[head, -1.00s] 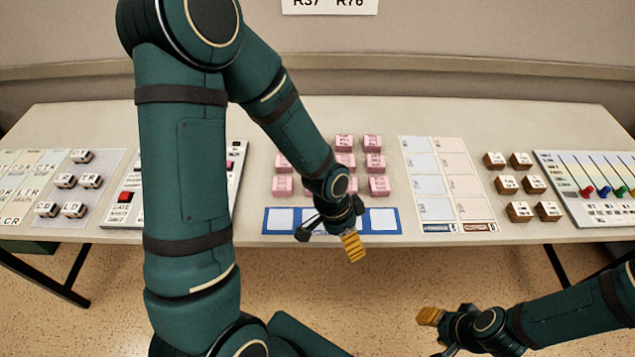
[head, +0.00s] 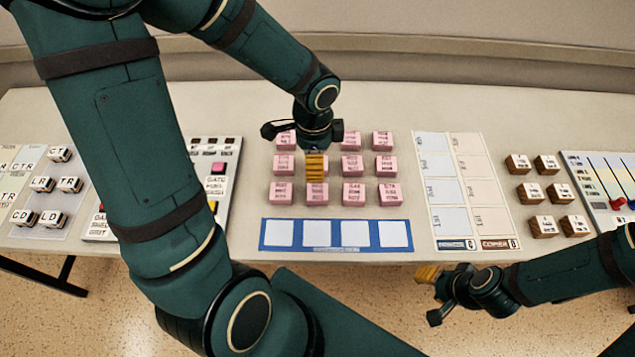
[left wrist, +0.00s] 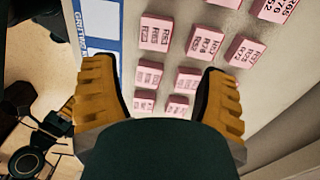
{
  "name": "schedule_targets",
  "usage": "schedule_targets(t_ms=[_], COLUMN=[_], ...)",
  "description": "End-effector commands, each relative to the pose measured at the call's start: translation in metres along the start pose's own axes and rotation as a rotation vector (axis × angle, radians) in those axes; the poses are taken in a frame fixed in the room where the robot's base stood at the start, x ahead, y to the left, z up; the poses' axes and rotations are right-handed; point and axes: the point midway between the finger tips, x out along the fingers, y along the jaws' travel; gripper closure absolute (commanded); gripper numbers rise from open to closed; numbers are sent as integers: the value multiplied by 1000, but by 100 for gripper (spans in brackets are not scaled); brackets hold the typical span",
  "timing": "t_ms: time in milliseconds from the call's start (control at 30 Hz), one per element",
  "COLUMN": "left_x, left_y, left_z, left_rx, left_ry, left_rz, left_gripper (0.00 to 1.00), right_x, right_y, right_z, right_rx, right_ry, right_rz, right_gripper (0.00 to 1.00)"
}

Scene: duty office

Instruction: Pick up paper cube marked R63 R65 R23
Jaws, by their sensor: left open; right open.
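Several pink paper cubes (head: 352,193) sit in rows on the table. Their printed codes are too small to read surely in the head view, so I cannot tell which is marked R63 R65 R23. In the left wrist view, pink cubes (left wrist: 155,33) show larger codes, some partly legible. My left gripper (head: 315,165) is over the left-middle part of the cube group, hiding some cubes. Its yellow fingers are apart in the left wrist view (left wrist: 158,80), with cubes beyond and between them, none held. My right gripper (head: 432,292) is open and empty, low in front of the table.
A blue strip with white squares (head: 263,235) lies in front of the cubes. A button panel (head: 215,157) and lettered blocks (head: 70,185) are at left.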

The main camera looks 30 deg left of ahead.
Motion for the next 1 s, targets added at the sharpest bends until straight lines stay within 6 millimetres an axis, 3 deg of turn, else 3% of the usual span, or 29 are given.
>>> schedule_targets(t_ms=[333, 667, 1000], left_x=[65, 90, 133], left_y=[1, 2, 4], left_z=[0, -2, -7], left_rx=[0, 1, 0], left_ry=[-1, -1, -1], left_rz=[4, 3, 3], left_gripper=[27, 27, 27], right_x=[22, 31, 51], right_y=[9, 12, 19], right_z=[4, 3, 0], right_rx=[-3, -4, -5], right_ry=[-7, -1, 9], right_rz=[0, 0, 0], right_gripper=[53, 53, 53])
